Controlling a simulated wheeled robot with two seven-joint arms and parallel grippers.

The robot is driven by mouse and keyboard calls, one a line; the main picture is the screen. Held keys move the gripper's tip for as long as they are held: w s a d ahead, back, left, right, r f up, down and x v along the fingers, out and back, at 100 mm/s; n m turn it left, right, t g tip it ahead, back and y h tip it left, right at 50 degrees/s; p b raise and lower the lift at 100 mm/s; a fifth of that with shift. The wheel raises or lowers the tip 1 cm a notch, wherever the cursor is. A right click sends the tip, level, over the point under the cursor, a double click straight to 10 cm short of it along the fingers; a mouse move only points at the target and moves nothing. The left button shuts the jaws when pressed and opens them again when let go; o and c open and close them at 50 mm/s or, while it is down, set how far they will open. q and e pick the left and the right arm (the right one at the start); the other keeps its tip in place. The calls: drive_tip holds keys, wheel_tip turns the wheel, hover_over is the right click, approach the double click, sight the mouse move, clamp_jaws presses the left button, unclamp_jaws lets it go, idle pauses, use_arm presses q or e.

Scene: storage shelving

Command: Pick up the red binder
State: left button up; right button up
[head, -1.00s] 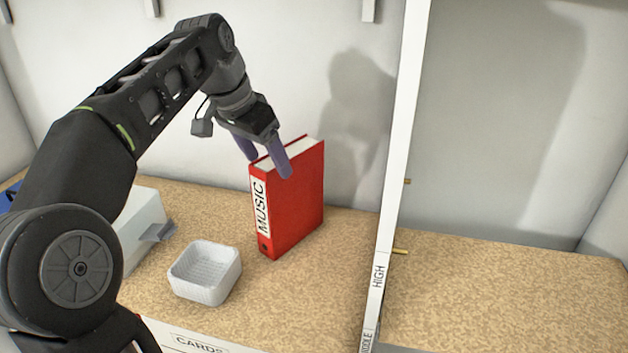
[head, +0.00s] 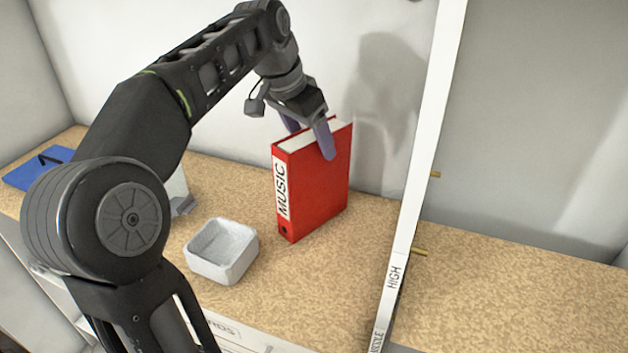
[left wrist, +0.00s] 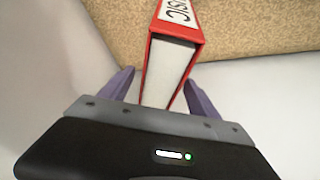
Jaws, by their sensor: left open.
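The red binder (head: 318,185), with a white label reading MUSIC on its spine, stands upright on the cork-coloured shelf. My left gripper (head: 308,138) is open at the binder's top edge, with one finger in front of the red cover and the other largely behind the top. In the left wrist view the binder (left wrist: 190,28) shows from above, its white page edges between the two purple fingers of the gripper (left wrist: 158,92). Gaps show on both sides of it there. My right gripper is not in view.
A small white basket (head: 222,252) stands left of the binder. A blue item (head: 40,168) lies at the far left. A white upright post (head: 425,150) labelled HIGH stands to the right. The shelf (head: 530,290) beyond it is clear.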

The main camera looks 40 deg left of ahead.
sight(314, 181)
use_arm(q)
drive_tip(key=x, duration=0.5)
drive_tip(key=shift+f, duration=0.1)
idle(0.3)
drive_tip(key=shift+f, duration=0.2)
idle(0.8)
drive_tip(key=shift+c, duration=0.3)
clamp_jaws()
idle(0.6)
